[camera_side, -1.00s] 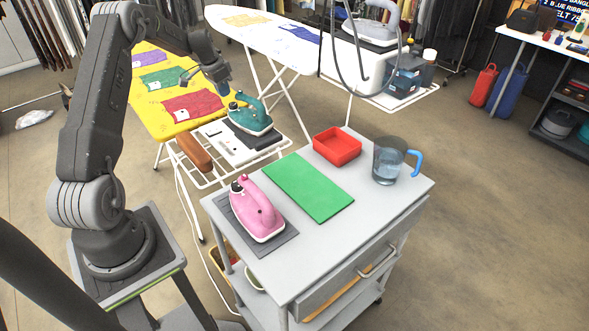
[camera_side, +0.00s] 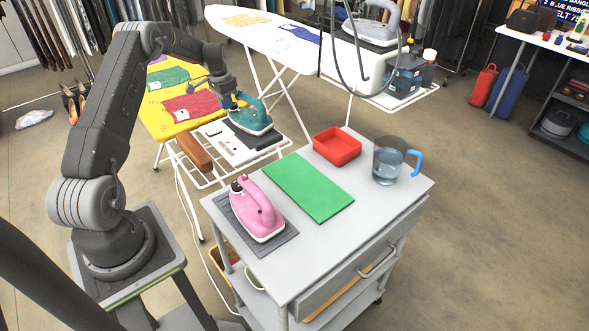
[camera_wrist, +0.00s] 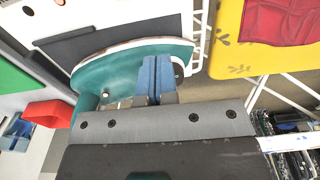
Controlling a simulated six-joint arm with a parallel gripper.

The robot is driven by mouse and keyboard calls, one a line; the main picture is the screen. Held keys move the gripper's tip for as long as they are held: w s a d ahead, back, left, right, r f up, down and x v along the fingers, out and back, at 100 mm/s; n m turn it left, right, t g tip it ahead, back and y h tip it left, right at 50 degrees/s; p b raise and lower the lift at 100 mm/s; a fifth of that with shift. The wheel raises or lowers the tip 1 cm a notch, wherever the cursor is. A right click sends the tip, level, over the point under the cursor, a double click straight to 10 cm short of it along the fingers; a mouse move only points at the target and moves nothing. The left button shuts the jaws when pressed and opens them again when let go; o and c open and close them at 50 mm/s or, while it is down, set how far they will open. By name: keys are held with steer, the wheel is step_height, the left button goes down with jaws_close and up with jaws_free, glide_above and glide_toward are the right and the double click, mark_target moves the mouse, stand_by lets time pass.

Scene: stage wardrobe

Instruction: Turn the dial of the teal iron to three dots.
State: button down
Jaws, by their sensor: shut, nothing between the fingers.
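The teal iron (camera_side: 252,121) rests on a dark pad on the white wire rack at the end of the yellow ironing board. In the wrist view the iron (camera_wrist: 105,70) fills the area in front of my fingers. My gripper (camera_side: 229,100) is over the iron's left end in the side view. Its blue-grey fingertips (camera_wrist: 156,68) are together and empty, against or just above the teal body; I cannot tell which. A small pale round part (camera_wrist: 179,68) shows beside the fingertips, partly hidden. I cannot make out the dial's marks or its setting.
A yellow ironing board (camera_side: 152,112) with folded-garment prints lies behind the rack. A brown block (camera_side: 194,151) sits on the rack. The grey cart holds a pink iron (camera_side: 257,210), green mat (camera_side: 308,187), red tray (camera_side: 337,146) and water jug (camera_side: 388,162).

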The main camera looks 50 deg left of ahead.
steer(key=shift+s+d+f, duration=0.15)
steer(key=shift+f, duration=0.55)
steer(key=shift+w, duration=0.65)
stand_by(0.6)
steer(key=shift+s+a, duration=0.1)
steer(key=shift+a, duration=0.45)
steer(key=shift+s+a, duration=0.1)
steer(key=shift+s, duration=0.1)
steer(key=shift+s+a, duration=0.1)
steer(key=shift+s, duration=0.15)
step_height(320, 180, up, 6)
steer(key=shift+r, duration=0.25)
stand_by(0.5)
